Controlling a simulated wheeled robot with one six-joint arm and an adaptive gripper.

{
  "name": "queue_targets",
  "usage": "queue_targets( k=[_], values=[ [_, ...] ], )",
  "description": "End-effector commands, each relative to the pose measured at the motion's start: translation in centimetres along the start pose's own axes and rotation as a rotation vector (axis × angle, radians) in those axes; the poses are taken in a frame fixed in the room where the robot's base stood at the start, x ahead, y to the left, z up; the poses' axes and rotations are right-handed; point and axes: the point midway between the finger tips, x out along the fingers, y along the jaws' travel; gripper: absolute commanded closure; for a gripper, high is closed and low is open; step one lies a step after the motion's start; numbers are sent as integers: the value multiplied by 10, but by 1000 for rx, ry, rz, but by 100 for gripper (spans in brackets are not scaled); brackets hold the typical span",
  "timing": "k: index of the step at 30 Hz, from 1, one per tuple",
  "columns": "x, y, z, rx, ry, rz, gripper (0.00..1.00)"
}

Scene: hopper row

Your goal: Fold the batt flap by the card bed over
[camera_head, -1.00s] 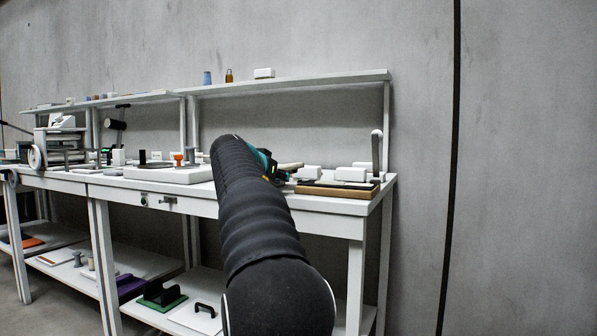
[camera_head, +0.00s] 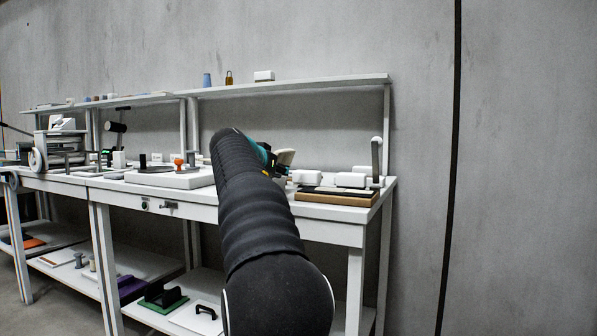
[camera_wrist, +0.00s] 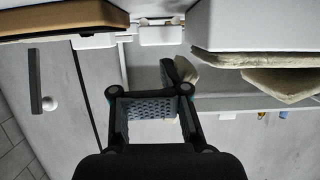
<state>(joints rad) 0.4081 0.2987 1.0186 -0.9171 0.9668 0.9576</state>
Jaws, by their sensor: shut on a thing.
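The card bed (camera_head: 335,199) is a brown-edged board with a dark top at the right end of the bench; its brown edge (camera_wrist: 60,22) shows upside down in the wrist view. My gripper (camera_head: 268,160) is left of it above the bench, mostly behind my arm. It is shut on a cream batt flap (camera_head: 286,156), which stands up at a tilt. In the wrist view, my gripper (camera_wrist: 150,98) has the flap (camera_wrist: 184,74) at its fingers. More cream batt (camera_wrist: 285,84) lies along a white slab (camera_wrist: 245,25) at right. The flap's gripped edge is partly hidden.
White blocks (camera_head: 306,177) stand beside the card bed, with a grey upright handle (camera_head: 376,158) behind it. A white slab (camera_head: 170,179) with an orange knob lies to the left. A shelf (camera_head: 300,86) runs above the bench.

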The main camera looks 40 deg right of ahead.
Motion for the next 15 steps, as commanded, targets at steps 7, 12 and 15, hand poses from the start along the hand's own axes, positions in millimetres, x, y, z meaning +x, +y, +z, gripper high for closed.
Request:
queue_targets(
  k=[7, 12, 15],
  values=[
    [-6, 1, -16, 1, 0, 1, 100],
    [-5, 1, -15, 1, -1, 2, 100],
    [-5, 0, -15, 0, -1, 1, 100]
  ],
)
